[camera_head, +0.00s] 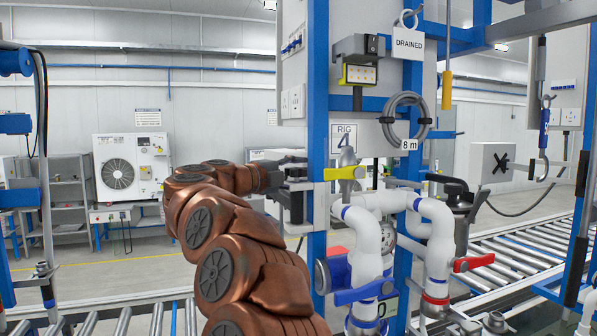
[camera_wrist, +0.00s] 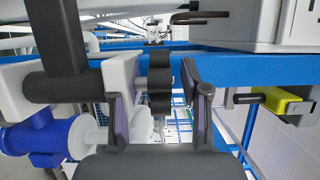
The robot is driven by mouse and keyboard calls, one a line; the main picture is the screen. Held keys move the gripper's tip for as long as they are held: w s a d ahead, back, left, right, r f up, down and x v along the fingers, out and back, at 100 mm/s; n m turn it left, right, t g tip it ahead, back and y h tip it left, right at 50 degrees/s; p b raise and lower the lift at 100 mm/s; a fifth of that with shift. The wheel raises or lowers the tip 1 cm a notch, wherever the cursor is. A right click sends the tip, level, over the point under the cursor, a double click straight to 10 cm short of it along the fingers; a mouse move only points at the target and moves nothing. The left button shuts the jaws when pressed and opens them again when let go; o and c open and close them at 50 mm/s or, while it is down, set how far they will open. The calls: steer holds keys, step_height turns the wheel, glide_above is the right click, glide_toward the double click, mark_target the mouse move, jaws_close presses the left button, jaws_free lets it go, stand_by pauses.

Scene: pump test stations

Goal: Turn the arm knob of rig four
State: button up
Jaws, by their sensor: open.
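The rig's sign (camera_head: 342,138) reads "RIG", with its number partly hidden behind a grey fitting. My gripper (camera_head: 290,174) is at the left side of the rig's blue upright (camera_head: 317,110), level with the yellow lever (camera_head: 344,173). In the wrist view my gripper (camera_wrist: 160,88) is open, one finger on each side. A dark lobed knob (camera_wrist: 159,68) shows between the fingers, beside a pale block and a thick black bar (camera_wrist: 55,84). I cannot tell whether either finger touches the knob. In the head view the knob cannot be made out behind my gripper.
White pipes (camera_head: 363,240) with a blue lever (camera_head: 360,291) and a red lever (camera_head: 473,262) stand right of the upright. A coiled grey hose (camera_head: 405,98) hangs above. A roller conveyor (camera_head: 530,250) runs at the right. A blue beam crosses the wrist view.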

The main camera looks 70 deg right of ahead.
jaws_close()
stand_by(0.3)
steer(key=shift+s+n+t+h+b, duration=0.1)
steer(key=shift+n+t+h+b, duration=0.5)
steer(key=shift+n+t, duration=0.55)
steer(key=shift+n+t+b, duration=0.3)
steer(key=shift+n+t, duration=0.85)
steer(key=shift+t, duration=1)
